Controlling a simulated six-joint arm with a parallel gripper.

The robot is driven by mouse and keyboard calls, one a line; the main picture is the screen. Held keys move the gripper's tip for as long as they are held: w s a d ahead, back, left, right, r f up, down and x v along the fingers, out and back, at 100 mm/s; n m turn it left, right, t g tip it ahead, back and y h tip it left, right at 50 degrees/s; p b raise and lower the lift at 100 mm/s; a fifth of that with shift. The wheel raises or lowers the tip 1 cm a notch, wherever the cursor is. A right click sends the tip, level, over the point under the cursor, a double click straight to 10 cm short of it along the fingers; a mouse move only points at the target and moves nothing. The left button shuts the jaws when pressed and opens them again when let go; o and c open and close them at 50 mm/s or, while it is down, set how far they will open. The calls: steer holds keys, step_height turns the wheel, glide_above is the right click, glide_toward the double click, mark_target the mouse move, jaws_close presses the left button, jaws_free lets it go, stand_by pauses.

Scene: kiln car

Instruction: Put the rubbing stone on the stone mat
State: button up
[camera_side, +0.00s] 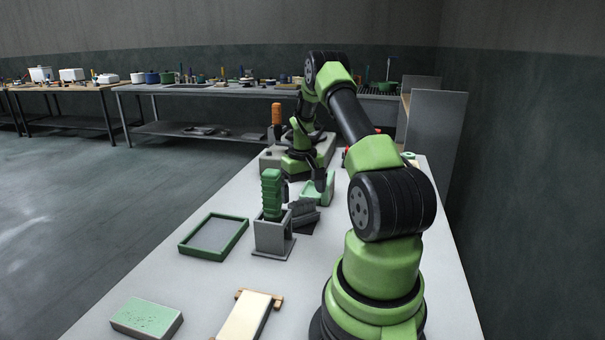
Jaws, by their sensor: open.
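A small grey block (303,209), which looks like the rubbing stone, is right of the grey holder in the middle of the table. A thin dark piece (306,227), possibly the stone mat, shows at its near side. I cannot tell whether the block rests on it or only beside it. My gripper (321,182) is open, pointing down above and slightly right of the block, apart from it in the picture. Its fingers are small and dark, and the gap between them is hard to see.
A grey holder (273,244) with a green-handled tool (272,192) stands close left of the block. A green-rimmed tray (184,246), a green-topped block (147,318) and a cream board (246,318) lie nearer. A green box (325,192) is behind.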

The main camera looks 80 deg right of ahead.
mark_target(302, 202)
step_height(302, 202, up, 6)
steer(key=shift+f, duration=0.2)
steer(key=w+a+r+n+t, duration=0.1)
steer(key=w+a+r, duration=0.1)
steer(key=a+r, duration=0.3)
steer(key=w+a+r+t+h, duration=0.1)
steer(key=w+a+r, duration=0.1)
steer(key=a+r, duration=0.3)
steer(key=w+a+r+n+t, duration=0.1)
steer(key=w+a+r, duration=0.25)
steer(key=a, duration=0.25)
steer(key=s+a+r+n+t+y, duration=0.1)
steer(key=s+a+r+t, duration=0.1)
steer(key=s+a, duration=0.4)
steer(key=s+a+r+n+t+y, duration=0.2)
steer(key=s+a, duration=0.4)
steer(key=a, duration=0.8)
steer(key=shift+r, duration=0.35)
